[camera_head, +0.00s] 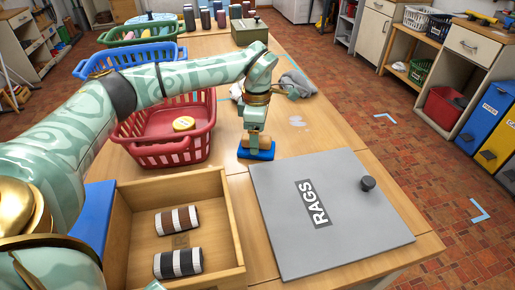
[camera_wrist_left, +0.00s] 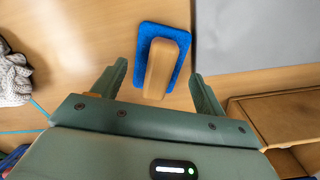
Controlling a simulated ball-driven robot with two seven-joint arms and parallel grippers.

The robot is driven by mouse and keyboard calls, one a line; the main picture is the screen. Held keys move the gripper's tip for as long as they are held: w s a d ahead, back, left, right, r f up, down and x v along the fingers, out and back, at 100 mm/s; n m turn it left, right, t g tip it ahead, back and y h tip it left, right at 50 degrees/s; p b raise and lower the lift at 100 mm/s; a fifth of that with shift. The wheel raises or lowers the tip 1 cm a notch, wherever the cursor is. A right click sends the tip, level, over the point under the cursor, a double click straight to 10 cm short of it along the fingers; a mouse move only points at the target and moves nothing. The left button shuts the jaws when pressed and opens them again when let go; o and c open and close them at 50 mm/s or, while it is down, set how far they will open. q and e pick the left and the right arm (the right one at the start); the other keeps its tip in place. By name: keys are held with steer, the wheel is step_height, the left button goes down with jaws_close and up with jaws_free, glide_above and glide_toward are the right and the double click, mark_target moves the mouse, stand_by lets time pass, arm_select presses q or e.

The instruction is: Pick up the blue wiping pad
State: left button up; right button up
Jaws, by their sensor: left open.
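The blue wiping pad (camera_head: 258,154) lies flat on the wooden table, left of the grey RAGS lid's far corner. In the left wrist view the pad (camera_wrist_left: 162,65) shows a blue base with a tan block-like handle on top. My left gripper (camera_head: 256,136) points down at the pad from above and partly hides its handle in the head view. In the left wrist view my left gripper (camera_wrist_left: 158,70) is open, its fingers apart on either side of the handle. I cannot tell whether either finger touches it. My right gripper is not in view.
The grey RAGS lid (camera_head: 345,232) with a black knob lies on the near right. A wooden tray (camera_head: 236,250) with striped rolls is at the near left. A red basket (camera_head: 204,118) stands left of the pad. Grey cloth (camera_head: 298,84) lies behind it.

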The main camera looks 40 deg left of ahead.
arm_select(q)
step_height(320, 180, down, 4)
steer(key=shift+a+r+b, duration=0.1)
steer(key=shift+a+b, duration=0.05)
steer(key=shift+b, duration=0.4)
steer(key=shift+r, duration=0.1)
steer(key=shift+c, duration=0.3)
steer(key=c, duration=0.8)
